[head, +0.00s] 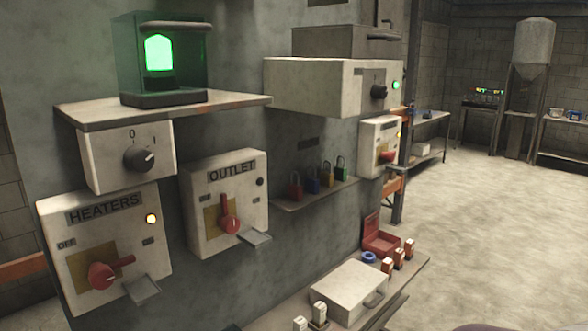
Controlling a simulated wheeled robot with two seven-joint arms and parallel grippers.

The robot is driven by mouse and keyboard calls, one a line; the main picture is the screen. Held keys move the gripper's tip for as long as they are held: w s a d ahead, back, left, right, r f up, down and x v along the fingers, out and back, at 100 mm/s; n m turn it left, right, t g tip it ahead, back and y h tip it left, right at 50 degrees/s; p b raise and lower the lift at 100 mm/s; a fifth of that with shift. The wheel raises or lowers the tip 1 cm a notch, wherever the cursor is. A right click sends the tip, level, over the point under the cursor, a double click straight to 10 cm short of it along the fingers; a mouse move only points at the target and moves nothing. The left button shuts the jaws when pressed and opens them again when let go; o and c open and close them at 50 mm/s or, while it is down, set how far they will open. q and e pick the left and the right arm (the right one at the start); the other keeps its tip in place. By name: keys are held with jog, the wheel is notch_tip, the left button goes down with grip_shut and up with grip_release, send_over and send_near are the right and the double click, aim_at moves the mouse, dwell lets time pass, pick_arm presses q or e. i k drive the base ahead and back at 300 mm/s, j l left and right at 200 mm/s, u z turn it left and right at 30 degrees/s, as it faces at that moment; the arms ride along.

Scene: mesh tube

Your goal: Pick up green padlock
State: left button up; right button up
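The green padlock (340,168) is the rightmost of several padlocks on a small wall shelf (318,193) in the head view. It stands upright with its shackle up. To its left are a yellow padlock (327,177), a blue padlock (312,183) and a red padlock (295,188). Neither of my grippers can be made out in this view, and nothing touches the green padlock.
A heaters box (105,240) and an outlet box (226,200) with red handles are on the wall to the left. A white box (340,88) juts out above the padlock shelf. A lower shelf holds a white case (348,291) and a red box (381,240). Open floor (480,230) lies right.

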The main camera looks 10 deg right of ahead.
aim_at(340, 172)
jog(key=i+l+u, duration=0.3)
jog(key=l, duration=0.35)
jog(key=i+l+u, duration=0.15)
jog(key=l, duration=0.2)
jog(key=i+l+u, duration=0.15)
jog(key=l, duration=0.2)
jog(key=i+l+u, duration=0.15)
jog(key=l, duration=0.25)
jog(key=l+u, duration=0.15)
jog(key=l, duration=0.2)
